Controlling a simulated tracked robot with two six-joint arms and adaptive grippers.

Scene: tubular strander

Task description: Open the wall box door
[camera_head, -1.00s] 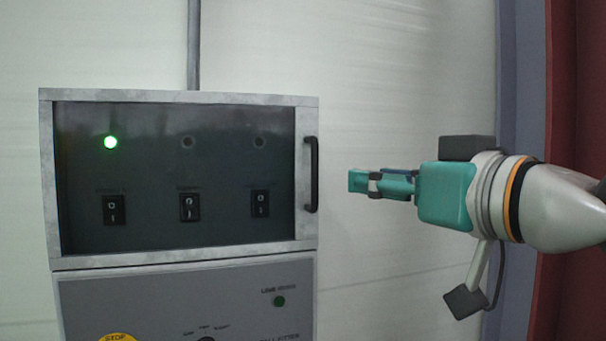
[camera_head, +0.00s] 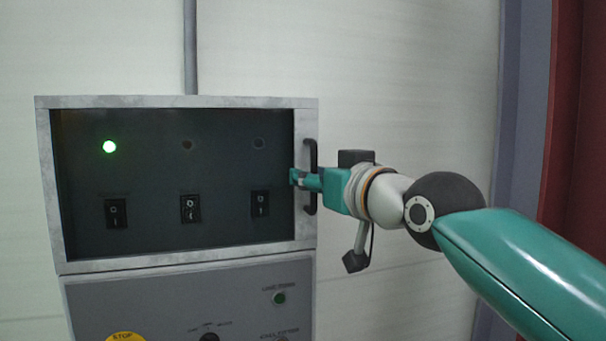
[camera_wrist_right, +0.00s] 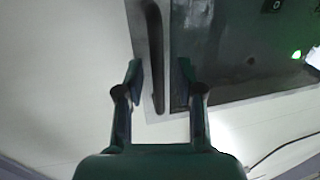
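The wall box door (camera_head: 170,262) is a metal frame around a dark transparent pane, and it looks shut. Its black vertical bar handle (camera_head: 311,160) is on the right side of the frame. My right gripper (camera_head: 305,180) is at the handle's lower middle, coming from the right. In the right wrist view the handle (camera_wrist_right: 156,60) runs between the two fingers of my right gripper (camera_wrist_right: 158,85). The fingers are apart, with a gap visible on each side of the handle. My left gripper is not in view.
Behind the pane are a lit green lamp (camera_head: 109,147) and several dark switches. Below the door is a grey panel (camera_head: 150,300) with a yellow stop label and a knob. A conduit (camera_head: 190,50) rises above the box. The wall to the right is bare.

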